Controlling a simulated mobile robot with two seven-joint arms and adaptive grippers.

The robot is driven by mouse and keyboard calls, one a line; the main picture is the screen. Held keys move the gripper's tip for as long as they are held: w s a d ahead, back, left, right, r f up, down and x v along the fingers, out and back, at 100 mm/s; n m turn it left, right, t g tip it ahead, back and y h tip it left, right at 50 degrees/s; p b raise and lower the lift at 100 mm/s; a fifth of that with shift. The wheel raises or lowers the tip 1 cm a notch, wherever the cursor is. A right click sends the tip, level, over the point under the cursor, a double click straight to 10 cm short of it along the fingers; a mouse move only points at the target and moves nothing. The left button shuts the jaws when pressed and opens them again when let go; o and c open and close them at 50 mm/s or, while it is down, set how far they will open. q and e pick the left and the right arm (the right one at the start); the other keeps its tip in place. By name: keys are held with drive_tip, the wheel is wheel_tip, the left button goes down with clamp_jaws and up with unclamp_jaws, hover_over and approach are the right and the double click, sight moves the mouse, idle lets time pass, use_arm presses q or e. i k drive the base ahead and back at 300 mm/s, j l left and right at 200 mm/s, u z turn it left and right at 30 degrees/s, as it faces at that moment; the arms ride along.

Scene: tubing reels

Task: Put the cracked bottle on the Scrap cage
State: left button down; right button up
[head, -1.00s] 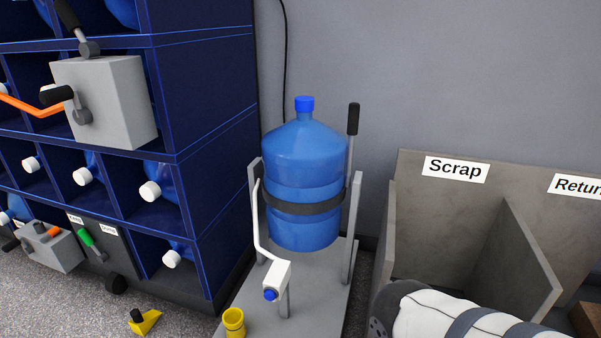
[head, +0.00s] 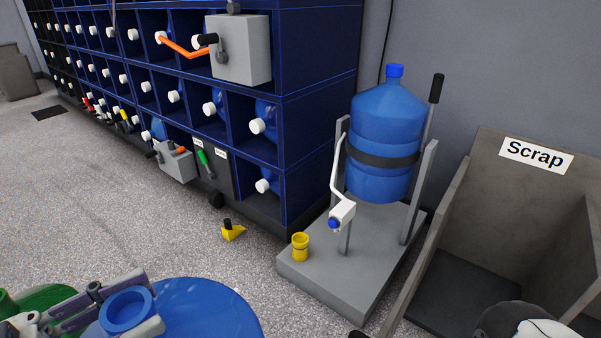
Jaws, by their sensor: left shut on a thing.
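My left gripper (head: 150,302) is at the bottom left, its fingers on both sides of a blue ring-shaped neck. It is shut on a large blue bottle (head: 205,308), seen from above and cut off by the lower edge. No crack shows on the visible part. The Scrap cage (head: 490,200) is a grey open-topped bin at the right with a white "Scrap" label. Its visible floor is bare. The held bottle is well to the left of the cage.
A stand (head: 335,285) holding another blue bottle (head: 385,130) is between the held bottle and the cage. A yellow cup (head: 300,246) sits on its base. A blue rack (head: 320,100) of bottles lines the back. A small yellow object (head: 232,231) lies on the floor.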

sight(468, 299)
drive_tip(key=k+l, duration=0.1)
drive_tip(key=l, duration=0.55)
drive_tip(key=k+l, duration=0.15)
drive_tip(key=l, duration=0.15)
drive_tip(key=i+l+z, duration=0.1)
drive_tip(key=l, duration=0.9)
drive_tip(key=i+l, duration=0.1)
drive_tip(key=l, duration=0.25)
drive_tip(key=i+l, duration=0.15)
drive_tip(key=l, duration=0.25)
drive_tip(key=i+l, duration=0.1)
drive_tip(key=l, duration=0.25)
drive_tip(key=z, duration=0.05)
